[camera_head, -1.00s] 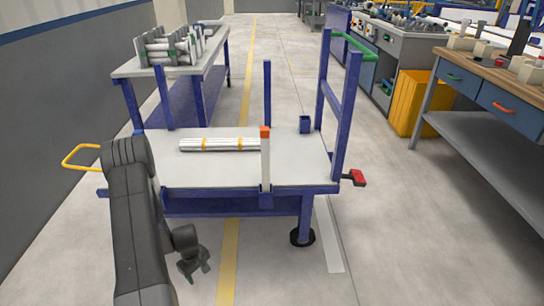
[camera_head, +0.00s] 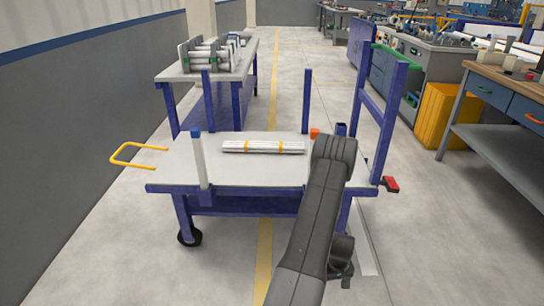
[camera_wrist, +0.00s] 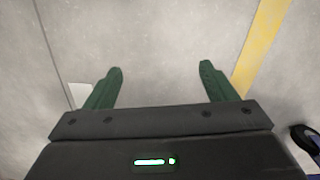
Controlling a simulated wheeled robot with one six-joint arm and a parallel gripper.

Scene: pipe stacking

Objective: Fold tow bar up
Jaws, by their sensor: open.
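The tow bar is a yellow loop (camera_head: 138,153) that sticks out to the left from the left end of a blue-framed cart (camera_head: 235,168) in the head view. It lies out roughly level, low beside the cart deck. My gripper (camera_head: 343,274) is in front of the cart's right part, pointing down and well apart from the tow bar. In the wrist view, its two green fingers (camera_wrist: 160,70) are spread wide with only bare floor between them. The tow bar is not in the wrist view.
A bundle of pipes (camera_head: 262,147) lies on the cart deck. Posts and a red pedal (camera_head: 390,184) stand at the cart's sides. A table with pipes (camera_head: 205,70) is behind. A yellow bin (camera_head: 437,115) and workbench (camera_head: 505,90) are right. Floor at the left is clear.

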